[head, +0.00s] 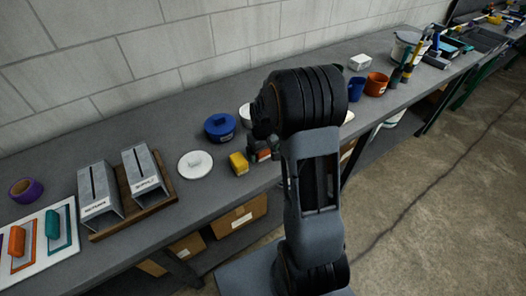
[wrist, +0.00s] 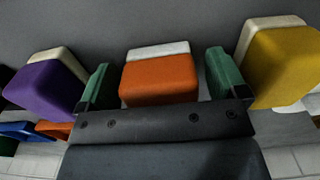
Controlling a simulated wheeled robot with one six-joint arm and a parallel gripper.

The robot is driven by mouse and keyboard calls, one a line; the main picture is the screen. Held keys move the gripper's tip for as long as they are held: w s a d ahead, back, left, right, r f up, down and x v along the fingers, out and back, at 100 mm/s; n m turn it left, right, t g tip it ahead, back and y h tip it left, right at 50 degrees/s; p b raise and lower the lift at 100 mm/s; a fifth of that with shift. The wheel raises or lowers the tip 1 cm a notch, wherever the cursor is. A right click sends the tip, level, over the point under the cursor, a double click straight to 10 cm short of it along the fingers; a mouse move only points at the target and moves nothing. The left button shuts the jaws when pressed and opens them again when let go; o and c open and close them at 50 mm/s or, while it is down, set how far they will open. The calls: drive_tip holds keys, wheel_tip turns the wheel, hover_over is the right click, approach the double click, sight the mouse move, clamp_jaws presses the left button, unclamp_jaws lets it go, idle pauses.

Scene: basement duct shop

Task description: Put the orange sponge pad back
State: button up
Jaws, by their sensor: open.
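The orange sponge pad (wrist: 158,80), an orange block with a white layer, sits between the two green fingers of my gripper (wrist: 160,82) in the wrist view. The fingers are open, with a gap on each side of the pad. A yellow sponge pad (wrist: 284,65) lies to its right and a purple one (wrist: 48,88) to its left, both with pale layers. In the head view my gripper (head: 263,151) is low over the bench's front part, beside the yellow pad (head: 238,164). My arm hides the purple pad there.
The grey bench (head: 120,145) holds a white lid (head: 195,165), a blue pot (head: 220,127) and two metal ducts on a wooden tray (head: 164,177). A white board (head: 62,262) with orange- and teal-handled tools lies at left. An orange-red bowl (head: 376,84) stands at right.

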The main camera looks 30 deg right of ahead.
wheel_tip(320, 180, up, 12)
drive_tip(key=shift+f+b, duration=0.2)
drive_tip(key=shift+b, duration=0.1)
drive_tip(key=s+a+r+t, duration=0.2)
drive_tip(key=s+a, duration=0.2)
drive_tip(key=s, duration=0.4)
drive_tip(key=s+a+r+m+t, duration=0.1)
drive_tip(key=s+a+r+t, duration=0.1)
drive_tip(key=s+a, duration=0.3)
drive_tip(key=s+r, duration=0.1)
drive_tip(key=s, duration=0.1)
drive_tip(key=shift+s+a, duration=0.25)
drive_tip(key=shift+s, duration=0.1)
drive_tip(key=shift+d, duration=0.1)
